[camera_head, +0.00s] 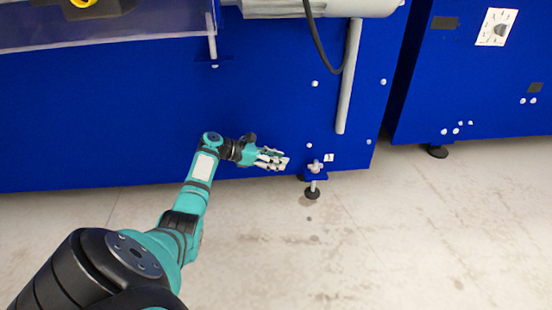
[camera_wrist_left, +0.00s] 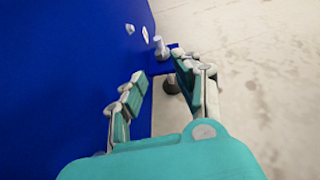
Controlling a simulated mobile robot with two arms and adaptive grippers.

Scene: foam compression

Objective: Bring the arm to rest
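My left arm (camera_head: 190,205) reaches in from the lower left in the head view. Its teal and grey left gripper (camera_head: 275,160) is in front of the lower edge of a blue machine (camera_head: 110,130), pointing right. In the left wrist view, the two fingers of the left gripper (camera_wrist_left: 160,68) are spread apart with nothing held between them. A levelling foot shows beyond the fingertips, partly hidden by the right finger. I cannot tell how far the gripper is from the machine's panel. My right gripper is in neither view.
The levelling foot (camera_head: 313,180) stands just right of the gripper, under the machine's edge. A grey pipe (camera_head: 349,80) and a black cable (camera_head: 318,45) run down the machine's front. A second blue machine (camera_head: 475,90) stands at the right. The concrete floor (camera_head: 400,240) is clear.

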